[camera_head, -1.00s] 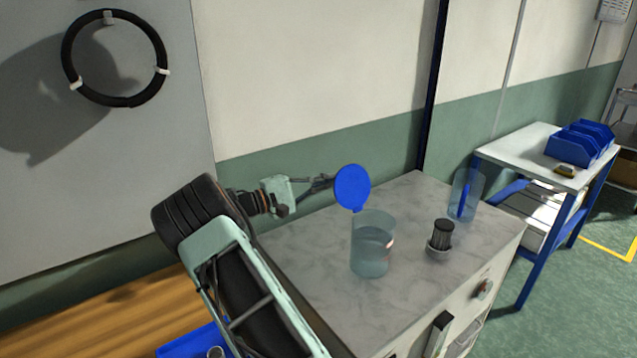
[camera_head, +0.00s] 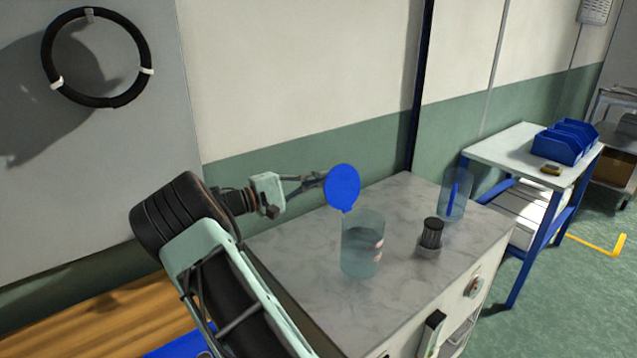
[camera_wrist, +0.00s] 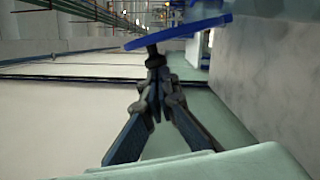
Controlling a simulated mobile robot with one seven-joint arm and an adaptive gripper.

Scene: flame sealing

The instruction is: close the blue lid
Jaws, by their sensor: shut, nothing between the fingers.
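The blue lid (camera_head: 342,187) stands open, upright, above the rim of a clear beaker (camera_head: 362,246) on the marble-topped cabinet. The beaker holds some liquid. My gripper (camera_head: 322,180) is shut and empty, at the left side of the lid, with its tips close to or touching the lid's back. In the wrist view the shut fingertips of my gripper (camera_wrist: 154,58) point at the lid (camera_wrist: 180,32), which shows nearly edge-on. I cannot tell whether they touch.
A dark ribbed cylinder in a clear holder (camera_head: 431,236) and a tall clear container (camera_head: 453,195) with a blue piece inside stand right of the beaker. The cabinet top (camera_head: 300,270) is bare left of the beaker. A side table with blue bins (camera_head: 562,144) stands at right.

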